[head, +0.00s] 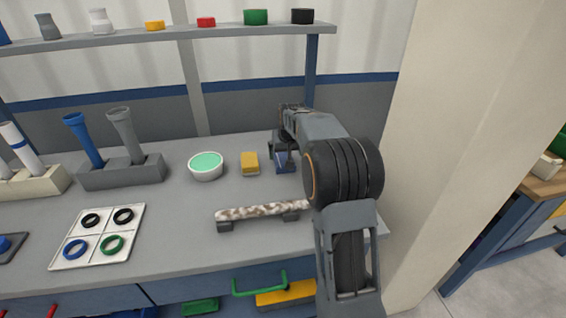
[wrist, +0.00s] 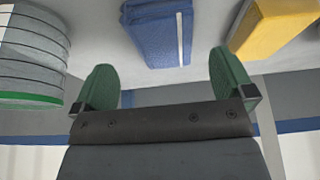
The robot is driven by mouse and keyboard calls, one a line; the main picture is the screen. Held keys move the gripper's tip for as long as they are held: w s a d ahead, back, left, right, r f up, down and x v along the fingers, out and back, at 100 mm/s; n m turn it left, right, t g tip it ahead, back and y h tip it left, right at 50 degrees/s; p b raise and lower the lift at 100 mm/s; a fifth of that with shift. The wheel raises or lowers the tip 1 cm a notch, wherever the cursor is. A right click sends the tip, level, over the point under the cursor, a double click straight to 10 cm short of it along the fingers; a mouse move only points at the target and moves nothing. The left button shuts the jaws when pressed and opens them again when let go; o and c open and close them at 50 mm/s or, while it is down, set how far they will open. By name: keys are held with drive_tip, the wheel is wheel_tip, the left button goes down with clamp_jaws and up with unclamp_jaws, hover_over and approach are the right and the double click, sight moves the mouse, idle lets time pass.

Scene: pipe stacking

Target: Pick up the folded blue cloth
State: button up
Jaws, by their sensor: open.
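The folded blue cloth (wrist: 157,36) has a white stripe along one side and lies at the top middle of the wrist view. In the head view a small part of the blue cloth (head: 283,168) shows beside my arm on the grey bench; the arm hides the rest. My gripper (wrist: 165,80) is open, with its two green-padded fingers spread and nothing between them. The cloth lies beyond the fingertips, roughly in line with the gap and apart from them. In the head view my gripper (head: 275,150) is partly hidden, low over the back right of the bench.
A yellow block (head: 250,163), also in the wrist view (wrist: 275,28), lies beside the cloth. A grey ribbed cylinder (wrist: 35,50) stands on the other side. A white bowl (head: 206,174) and a mottled bar on supports (head: 262,211) are nearby. A shelf (head: 150,40) runs above.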

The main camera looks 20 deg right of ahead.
sight(284, 161)
drive_tip(key=shift+b+x, duration=0.4)
drive_tip(key=shift+x, duration=2.3)
drive_tip(key=shift+s+a, duration=0.1)
drive_tip(key=shift+a, duration=0.1)
drive_tip(key=c, duration=0.9)
